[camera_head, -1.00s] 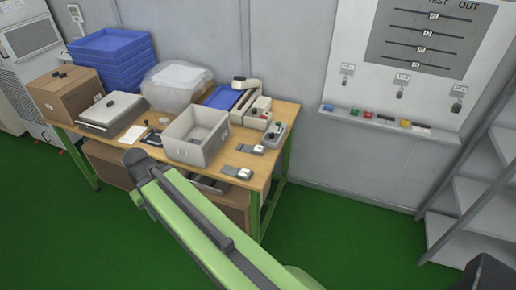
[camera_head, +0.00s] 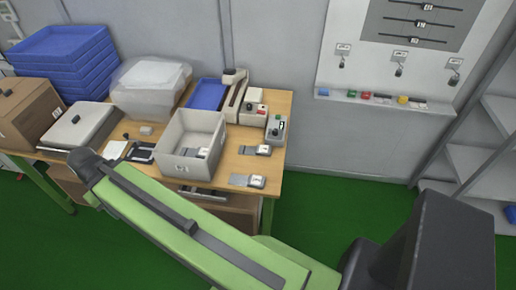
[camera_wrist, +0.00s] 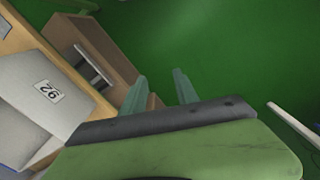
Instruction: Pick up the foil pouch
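I cannot pick out a foil pouch for certain. Two small flat grey pieces with white ends, one behind (camera_head: 251,150) and one nearer the front (camera_head: 243,180), lie on the right part of the wooden table (camera_head: 226,171); they could be foil packets. Similar pieces (camera_head: 190,152) lie inside the grey bin (camera_head: 172,166). My gripper (camera_wrist: 160,78) shows in the wrist view with its two fingers apart and nothing between them. It points at the green floor beside the table. In the head view my green arm crosses the front, and I cannot make out the fingers.
Blue stacked trays (camera_head: 62,60), a cardboard box (camera_head: 28,112) and a clear plastic-wrapped bin (camera_head: 150,88) fill the table's left and back. A small device with buttons (camera_head: 276,129) stands at the right edge. Grey shelving (camera_head: 478,160) is at far right. Green floor between is clear.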

